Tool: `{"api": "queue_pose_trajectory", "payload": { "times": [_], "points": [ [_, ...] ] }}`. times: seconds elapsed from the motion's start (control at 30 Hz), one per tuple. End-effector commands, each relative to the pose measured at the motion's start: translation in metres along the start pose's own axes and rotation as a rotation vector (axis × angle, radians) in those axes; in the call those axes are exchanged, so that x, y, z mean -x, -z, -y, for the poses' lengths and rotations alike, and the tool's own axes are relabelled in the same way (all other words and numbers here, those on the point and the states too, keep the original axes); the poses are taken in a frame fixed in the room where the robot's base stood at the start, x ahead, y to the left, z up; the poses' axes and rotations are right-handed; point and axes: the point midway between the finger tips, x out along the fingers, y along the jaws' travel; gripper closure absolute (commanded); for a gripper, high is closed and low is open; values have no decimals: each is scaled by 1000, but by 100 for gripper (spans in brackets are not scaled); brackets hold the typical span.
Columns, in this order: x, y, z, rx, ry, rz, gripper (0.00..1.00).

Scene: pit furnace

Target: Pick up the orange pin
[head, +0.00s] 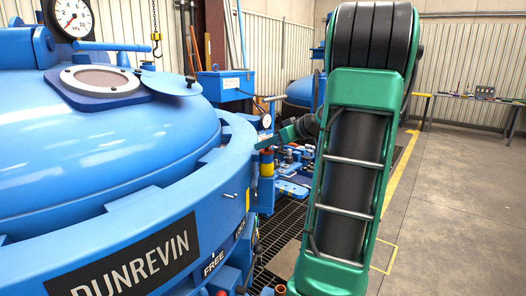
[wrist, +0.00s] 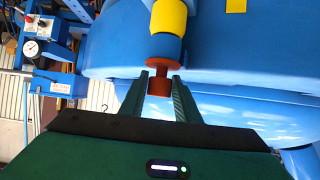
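The orange pin (wrist: 159,84) shows in the wrist view as a short red-orange cylinder with a wider collar. It is in line with a blue sleeve (wrist: 165,49) and a yellow part (wrist: 170,15). My gripper (wrist: 161,77) is open, with its two green fingers on either side of the pin's near end. I cannot tell whether either finger touches it. In the head view my gripper (head: 289,133) is partly hidden by my arm, close to a yellow banded post (head: 266,163) on the furnace rim. The pin is not clear there.
The large blue furnace lid (head: 105,135) and its rim (head: 180,185) fill the left. A gauge (wrist: 30,47) and blue box stand beside the gripper in the wrist view. Dark grating (head: 278,240) lies below. The concrete floor (head: 455,190) at right is clear.

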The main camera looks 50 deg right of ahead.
Motion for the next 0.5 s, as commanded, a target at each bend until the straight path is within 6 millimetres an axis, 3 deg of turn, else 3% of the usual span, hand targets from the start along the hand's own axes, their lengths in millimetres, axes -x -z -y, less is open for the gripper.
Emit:
{"api": "queue_pose_trajectory", "payload": {
  "times": [0.03,0.1,0.5],
  "points": [
    [0,0,0,0,0,0,84],
    [0,0,0,0,0,0,100],
    [6,10,0,2,-2,-1,100]
  ]
}}
